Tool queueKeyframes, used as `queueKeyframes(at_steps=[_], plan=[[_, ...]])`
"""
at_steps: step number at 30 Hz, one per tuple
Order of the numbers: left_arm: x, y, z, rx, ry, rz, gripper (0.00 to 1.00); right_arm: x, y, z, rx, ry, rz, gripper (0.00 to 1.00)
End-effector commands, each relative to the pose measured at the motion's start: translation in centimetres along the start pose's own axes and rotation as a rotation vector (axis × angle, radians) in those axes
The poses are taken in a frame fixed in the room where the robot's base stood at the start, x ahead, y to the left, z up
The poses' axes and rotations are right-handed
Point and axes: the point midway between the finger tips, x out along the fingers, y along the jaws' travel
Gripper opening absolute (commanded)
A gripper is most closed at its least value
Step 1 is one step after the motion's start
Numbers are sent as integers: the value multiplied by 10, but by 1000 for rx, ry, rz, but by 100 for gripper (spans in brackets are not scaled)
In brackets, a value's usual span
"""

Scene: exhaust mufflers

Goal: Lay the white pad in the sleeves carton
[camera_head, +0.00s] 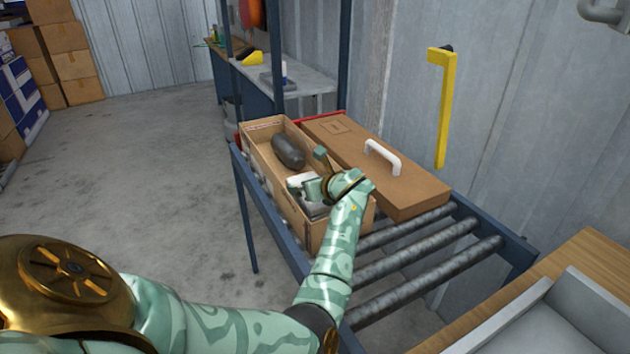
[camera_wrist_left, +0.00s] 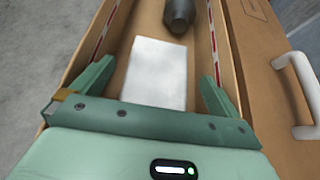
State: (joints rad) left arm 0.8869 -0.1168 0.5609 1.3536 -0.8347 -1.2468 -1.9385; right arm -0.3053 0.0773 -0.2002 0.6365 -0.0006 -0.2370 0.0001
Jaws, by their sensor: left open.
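The open carton (camera_head: 262,165) sits on the roller conveyor, a long brown box with red-and-white strips inside its walls. The white pad (camera_wrist_left: 157,72) lies inside its near half, flat-looking, in the left wrist view; a part of it shows in the head view (camera_head: 299,180). My left gripper (camera_head: 317,177) is over the near part of the carton, its fingers open on either side of the pad and apart from it. The gripper hides the pad's near edge. A dark grey rounded muffler part (camera_head: 288,151) lies in the carton's far half. My right gripper is out of view.
A closed brown carton or lid with a white handle (camera_head: 383,154) lies right beside the open carton. Bare rollers (camera_head: 415,261) are in front. A yellow bracket (camera_head: 443,110) is on the wall. A grey tray (camera_head: 560,318) stands on a wooden table at lower right.

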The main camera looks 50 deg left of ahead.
Motion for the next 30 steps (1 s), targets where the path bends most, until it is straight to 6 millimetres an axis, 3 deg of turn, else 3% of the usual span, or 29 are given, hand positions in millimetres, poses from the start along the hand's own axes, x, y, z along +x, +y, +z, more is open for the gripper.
queueKeyframes(at_steps=[1, 6, 15, 21, 30], plan=[[-2, -1, 4, -3, 0, 0, 100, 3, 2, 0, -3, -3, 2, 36], [-48, 0, 11, -3, 1, -5, 100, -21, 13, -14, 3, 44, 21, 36], [-110, 0, 7, -2, 1, -3, 100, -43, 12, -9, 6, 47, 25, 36], [-122, 0, 5, 0, 0, 1, 100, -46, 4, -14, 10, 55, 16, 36], [-122, 0, 3, 1, 0, 1, 100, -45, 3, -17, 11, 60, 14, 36]])
